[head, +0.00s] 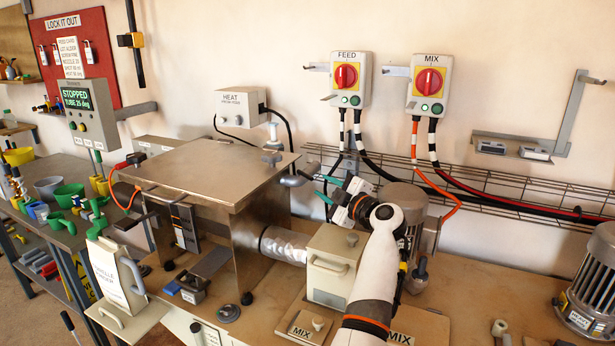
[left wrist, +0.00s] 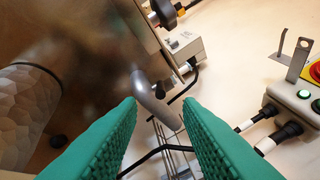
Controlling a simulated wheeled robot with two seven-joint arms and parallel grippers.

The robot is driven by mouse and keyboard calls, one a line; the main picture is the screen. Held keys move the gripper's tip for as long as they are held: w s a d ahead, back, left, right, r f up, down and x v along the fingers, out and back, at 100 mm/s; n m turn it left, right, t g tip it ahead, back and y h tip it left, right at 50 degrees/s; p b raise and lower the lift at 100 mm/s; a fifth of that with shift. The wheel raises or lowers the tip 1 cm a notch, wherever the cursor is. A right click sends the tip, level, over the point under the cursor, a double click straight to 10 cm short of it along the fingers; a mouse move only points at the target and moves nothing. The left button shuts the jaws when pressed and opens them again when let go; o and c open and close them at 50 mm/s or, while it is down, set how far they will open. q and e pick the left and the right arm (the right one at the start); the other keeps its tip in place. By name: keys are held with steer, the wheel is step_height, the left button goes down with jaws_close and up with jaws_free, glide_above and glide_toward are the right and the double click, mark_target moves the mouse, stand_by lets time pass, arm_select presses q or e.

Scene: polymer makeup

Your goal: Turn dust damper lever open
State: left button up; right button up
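The dust damper lever appears to be the grey rounded handle (head: 305,172) at the right side of the metal box; it also shows in the left wrist view (left wrist: 152,98), slanting down to the right. My left gripper (head: 326,190) has green fingers spread apart, just right of this handle. In the left wrist view the open fingers (left wrist: 162,102) frame the handle with gaps on both sides. I cannot tell how deep it lies between them. No grip on it shows. My right gripper is not in view.
The metal box (head: 205,165) stands left of my left gripper, with a wrapped duct (head: 287,243) below. A beige box with a handle (head: 335,262) and a motor (head: 408,205) are close to my arm. The FEED (head: 350,80) and MIX (head: 430,85) switches hang on the wall behind.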

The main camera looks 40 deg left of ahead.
mark_target(308, 177)
arm_select(q)
steer(key=p+x, duration=0.1)
steer(key=x, duration=0.7)
jaws_close()
